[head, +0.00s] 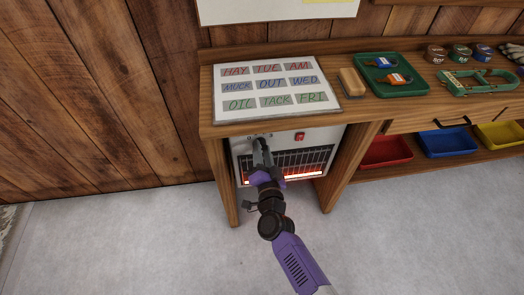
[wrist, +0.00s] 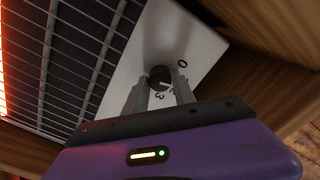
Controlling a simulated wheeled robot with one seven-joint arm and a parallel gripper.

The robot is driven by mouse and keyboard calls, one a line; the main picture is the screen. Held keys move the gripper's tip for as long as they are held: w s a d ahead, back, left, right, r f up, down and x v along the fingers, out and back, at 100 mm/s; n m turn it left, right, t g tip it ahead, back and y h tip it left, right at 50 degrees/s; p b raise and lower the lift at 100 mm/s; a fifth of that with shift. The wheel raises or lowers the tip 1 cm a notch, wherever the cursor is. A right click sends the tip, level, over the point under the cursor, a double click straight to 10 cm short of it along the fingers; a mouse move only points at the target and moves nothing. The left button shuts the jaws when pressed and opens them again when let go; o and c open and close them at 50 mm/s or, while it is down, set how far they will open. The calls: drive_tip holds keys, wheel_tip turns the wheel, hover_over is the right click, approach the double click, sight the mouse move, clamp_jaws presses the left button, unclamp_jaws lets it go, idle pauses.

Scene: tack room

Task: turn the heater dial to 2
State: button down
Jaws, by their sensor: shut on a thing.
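The heater (head: 318,137) stands under the bench, a white box with a dark grille glowing red-orange low down. In the wrist view its white panel (wrist: 205,45) carries a small black dial (wrist: 159,74). A 0 shows right of the dial and a 3 below it; the marks between are partly hidden by a finger. A pale line shows on the dial's lower edge, but its exact setting is too small to read. My gripper (wrist: 160,88) is shut on the dial, a grey finger on each side. In the head view my gripper (head: 261,146) hides the dial.
A red switch (head: 299,136) is on the heater's upper front. Bench legs (head: 340,168) stand close on both sides. On the bench are a lettered board (head: 275,115), a brush (head: 352,82) and a green tray (head: 412,88). Coloured bins (head: 450,142) sit to the right.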

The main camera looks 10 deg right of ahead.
drive_tip(key=m+b, duration=0.1)
drive_tip(key=m, duration=0.5)
drive_tip(key=shift+f, duration=0.1)
drive_tip(key=shift+m, duration=0.4)
idle(0.3)
drive_tip(key=c, duration=1)
unclamp_jaws()
drive_tip(key=shift+c, duration=0.2)
drive_tip(key=s+p, duration=0.2)
drive_tip(key=s, duration=0.6)
